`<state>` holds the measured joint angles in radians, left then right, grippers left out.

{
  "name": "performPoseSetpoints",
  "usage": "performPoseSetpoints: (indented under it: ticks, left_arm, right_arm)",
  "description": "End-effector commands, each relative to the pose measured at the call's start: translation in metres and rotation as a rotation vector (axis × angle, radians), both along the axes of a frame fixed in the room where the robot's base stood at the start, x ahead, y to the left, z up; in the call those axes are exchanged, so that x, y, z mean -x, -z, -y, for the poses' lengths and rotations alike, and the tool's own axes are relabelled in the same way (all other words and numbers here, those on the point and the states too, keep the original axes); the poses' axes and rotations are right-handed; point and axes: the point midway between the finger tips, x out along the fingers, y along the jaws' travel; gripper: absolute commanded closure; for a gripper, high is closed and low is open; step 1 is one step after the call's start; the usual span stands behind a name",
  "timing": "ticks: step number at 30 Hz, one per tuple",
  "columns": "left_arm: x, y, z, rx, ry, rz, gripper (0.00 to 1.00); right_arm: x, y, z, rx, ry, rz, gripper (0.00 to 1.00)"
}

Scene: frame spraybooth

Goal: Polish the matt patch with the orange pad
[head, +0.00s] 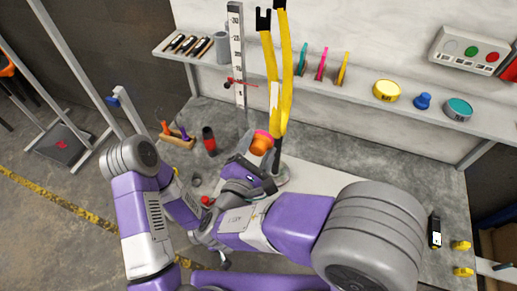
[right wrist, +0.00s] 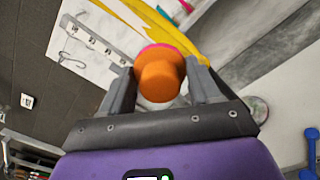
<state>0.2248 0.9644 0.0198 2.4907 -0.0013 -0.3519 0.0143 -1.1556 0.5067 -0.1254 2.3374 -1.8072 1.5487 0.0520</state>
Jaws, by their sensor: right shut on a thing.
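The orange pad (head: 260,145) is a round orange piece with a pink rim. My right gripper (head: 266,166) is shut on it; in the right wrist view the orange pad (right wrist: 158,78) sits between the two fingers. The yellow frame (head: 286,70) stands upright just behind it. A pale patch (head: 275,96) shows on one yellow tube, above the pad; I cannot tell if this is the matt patch. In the right wrist view the yellow frame (right wrist: 190,40) passes behind the pad; contact cannot be told. My left arm comes in from the left; its fingers cannot be made out.
A height scale (head: 237,50) stands left of the frame. A dark red-topped can (head: 209,141) and a small rack (head: 177,138) stand on the bench.

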Motion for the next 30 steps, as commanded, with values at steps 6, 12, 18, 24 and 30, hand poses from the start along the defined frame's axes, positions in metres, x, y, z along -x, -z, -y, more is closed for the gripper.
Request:
performPoseSetpoints:
  ticks: [6,12,18,24,30]
  left_arm:
    - [0.0,-0.002,0.0,0.0,0.0,0.0,0.57]
    - [0.0,-0.003,0.0,0.0,0.0,0.0,0.57]
    - [0.0,-0.004,0.0,0.0,0.0,0.0,0.57]
    - [0.0,-0.004,0.0,0.0,0.0,0.0,0.57]
    - [0.0,-0.004,0.0,0.0,0.0,0.0,0.57]
  right_arm:
    - [-0.021,0.0,0.008,-0.001,0.005,-0.001,0.63]
    - [-0.04,0.0,0.014,-0.003,0.004,-0.002,0.63]
    - [-0.051,0.001,0.017,-0.002,0.004,-0.003,0.63]
    - [-0.053,0.001,0.018,-0.002,0.003,-0.003,0.63]
    - [-0.053,0.001,0.018,-0.002,0.003,-0.003,0.63]
